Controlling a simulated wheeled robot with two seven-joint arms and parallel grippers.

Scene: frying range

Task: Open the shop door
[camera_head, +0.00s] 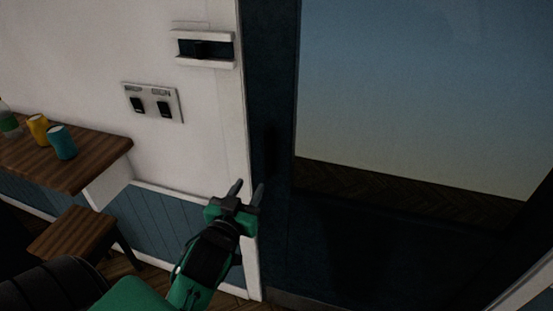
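The shop door (383,219) is dark blue with a large glass pane (420,90), and it fills the right half of the head view. It looks shut in its white frame (245,130). A dark upright handle (270,152) sits near the door's left edge. My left gripper (247,193) is just below and left of the handle in the picture. Its two fingers are spread, with nothing seen between them. Whether it touches the door or frame cannot be told. My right gripper is not in view.
A wooden counter (85,155) at the left holds a blue cup (61,143), a yellow cup (38,130) and a bottle (9,122). A wooden stool (75,232) stands below it. A switch plate (152,103) and a white wall box (204,49) are left of the door.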

